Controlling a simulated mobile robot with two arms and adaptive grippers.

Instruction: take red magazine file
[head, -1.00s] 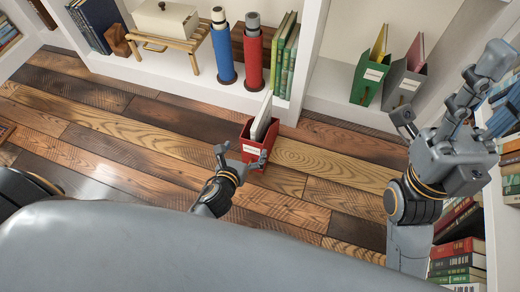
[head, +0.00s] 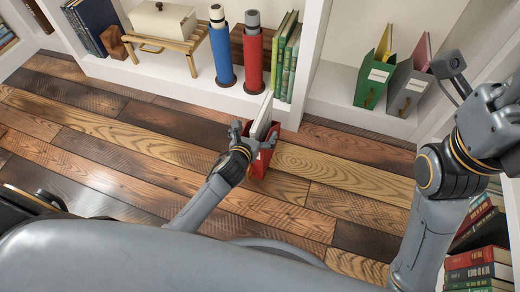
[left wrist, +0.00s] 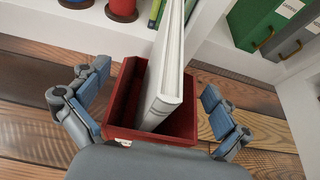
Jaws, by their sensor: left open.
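The red magazine file (head: 261,163) stands upright on the plank floor in front of the white shelf, with a pale book inside it. In the left wrist view the red magazine file (left wrist: 122,100) sits between the fingers, and the white book (left wrist: 166,85) leans in it. My left gripper (head: 246,138) is at the file's near left side. In the left wrist view my left gripper (left wrist: 155,112) is open, with one finger on each side of the file and a gap showing on both sides. My right gripper (head: 508,105) is partly cut off at the right edge, and its fingertips are hidden.
On the shelf stand a blue roll (head: 222,52), a red roll (head: 253,58) and green books (head: 285,55). A green magazine file (head: 372,82) and a grey one (head: 405,90) stand to the right. Books (head: 478,265) fill the lower right. Floor at left is clear.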

